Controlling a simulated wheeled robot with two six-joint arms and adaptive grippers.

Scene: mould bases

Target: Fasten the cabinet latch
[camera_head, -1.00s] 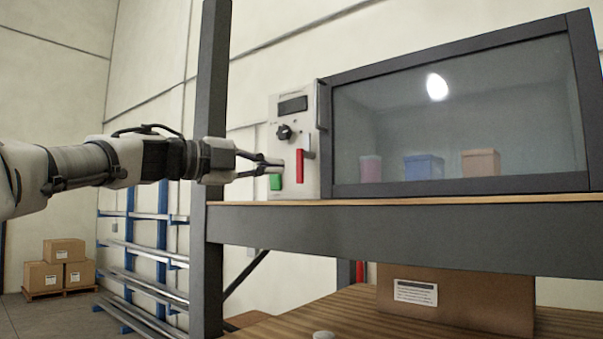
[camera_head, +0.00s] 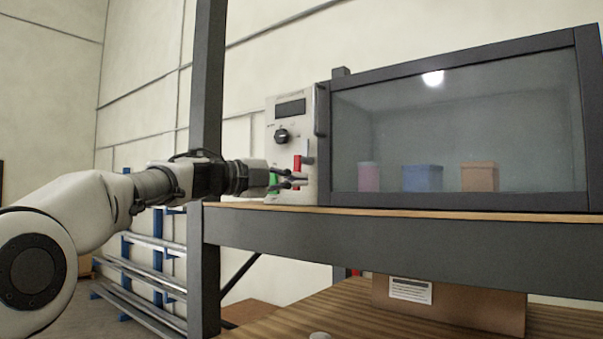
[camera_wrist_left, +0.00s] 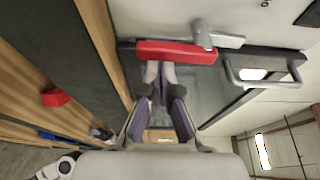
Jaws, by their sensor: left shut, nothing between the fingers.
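The cabinet (camera_head: 455,197) has a dark frame and a clear front, with a pale control panel (camera_head: 283,122) on its left. The red latch lever (camera_head: 297,161) hangs on this panel beside a grey catch piece (camera_head: 306,150). In the left wrist view the red lever (camera_wrist_left: 172,52) lies across the picture, with the grey piece (camera_wrist_left: 203,36) at its right end. My left gripper (camera_head: 300,182) is at the lever's lower part and hides some of it. Its fingers (camera_wrist_left: 160,72) are shut and empty, with tips right at the lever's edge; contact cannot be told.
A black knob (camera_head: 281,136) and a green button (camera_head: 273,182), partly covered by my gripper, are on the panel. A dark door handle (camera_head: 321,110) stands close to the right. A dark post (camera_head: 207,90) rises behind my arm. The shelf edge (camera_head: 400,235) runs below the cabinet.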

